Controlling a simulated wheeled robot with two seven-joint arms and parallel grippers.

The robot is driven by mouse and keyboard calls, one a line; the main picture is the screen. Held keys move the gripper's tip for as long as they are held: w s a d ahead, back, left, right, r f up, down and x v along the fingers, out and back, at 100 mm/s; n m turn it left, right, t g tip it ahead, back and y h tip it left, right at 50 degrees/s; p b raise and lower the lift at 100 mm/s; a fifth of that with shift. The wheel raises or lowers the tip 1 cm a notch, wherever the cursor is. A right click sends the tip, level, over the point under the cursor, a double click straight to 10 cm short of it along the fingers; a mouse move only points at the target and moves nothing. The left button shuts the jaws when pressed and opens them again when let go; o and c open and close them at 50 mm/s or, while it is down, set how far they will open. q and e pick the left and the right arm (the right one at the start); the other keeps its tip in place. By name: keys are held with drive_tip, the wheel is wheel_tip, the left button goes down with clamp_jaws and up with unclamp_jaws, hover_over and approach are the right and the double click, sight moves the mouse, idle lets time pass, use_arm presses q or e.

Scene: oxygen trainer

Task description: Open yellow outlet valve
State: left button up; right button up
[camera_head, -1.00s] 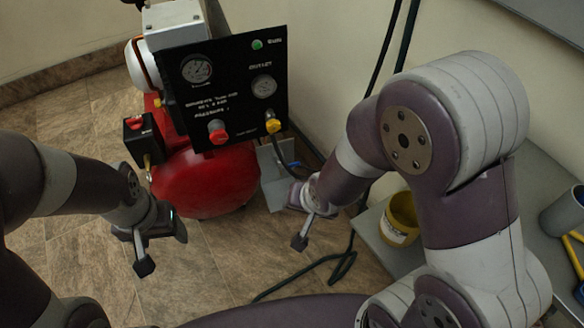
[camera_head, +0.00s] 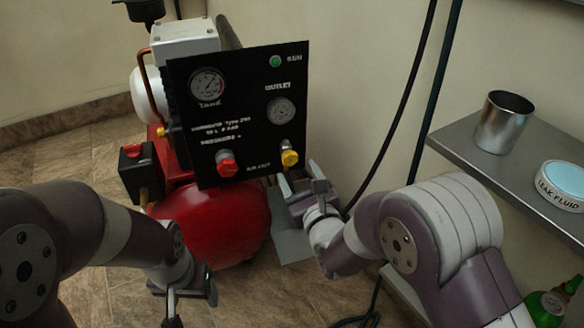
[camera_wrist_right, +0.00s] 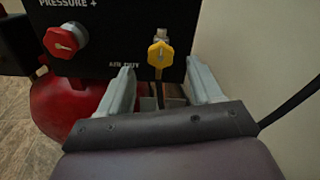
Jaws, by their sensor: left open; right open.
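The yellow outlet valve (camera_head: 289,158) sits at the lower right of the black panel (camera_head: 236,110). In the right wrist view the yellow valve (camera_wrist_right: 160,54) shows beyond and between the spread fingers, near the "AIR OUT" label. My right gripper (camera_head: 304,182) is open and empty, just below and to the right of the valve; it appears apart from it. In the right wrist view my right gripper's two fingers (camera_wrist_right: 163,85) point toward the panel. My left gripper (camera_head: 190,305) is open, low at the left, well away from the panel.
A red knob (camera_head: 227,165) is on the panel left of the valve. Gauges sit above. The red tank (camera_head: 215,225) is below. A grey shelf (camera_head: 455,140) at right holds a metal cup (camera_head: 503,122) and a leak fluid tub (camera_head: 562,184). Dark hoses hang along the wall.

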sight(290, 160)
drive_tip(key=b+x, duration=0.1)
drive_tip(key=x, duration=0.4)
drive_tip(key=shift+f, duration=0.15)
drive_tip(key=shift+w+a+b, duration=0.1)
drive_tip(key=shift+w+b, duration=0.2)
use_arm(q)
wheel_tip(290, 160, down, 2)
drive_tip(key=shift+f, duration=0.2)
use_arm(e)
drive_tip(key=c, duration=1.1)
drive_tip(key=shift+o, duration=0.2)
